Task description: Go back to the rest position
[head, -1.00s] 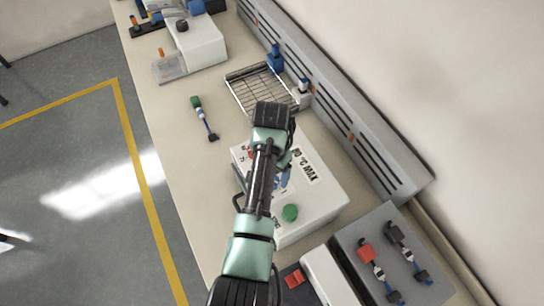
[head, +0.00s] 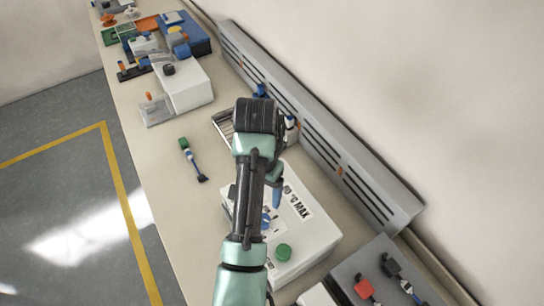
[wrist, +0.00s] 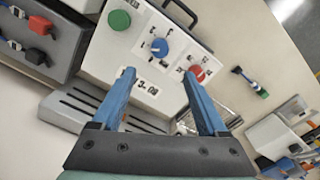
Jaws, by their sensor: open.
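My gripper (wrist: 158,95) is open and empty in the wrist view, its two blue fingers apart above the white box. In the head view my arm reaches over that white box (head: 318,232), and a blue finger shows beside the wrist. The box carries a green button (wrist: 119,20), a blue knob (wrist: 160,47) and a red knob (wrist: 197,73). The red knob is hidden by my arm in the head view. Nothing is held.
A wire rack (head: 222,124) lies beyond the box, partly behind my arm. A green-handled tool (head: 190,157) lies on the bench. A long grey vented unit (head: 310,125) runs along the wall.

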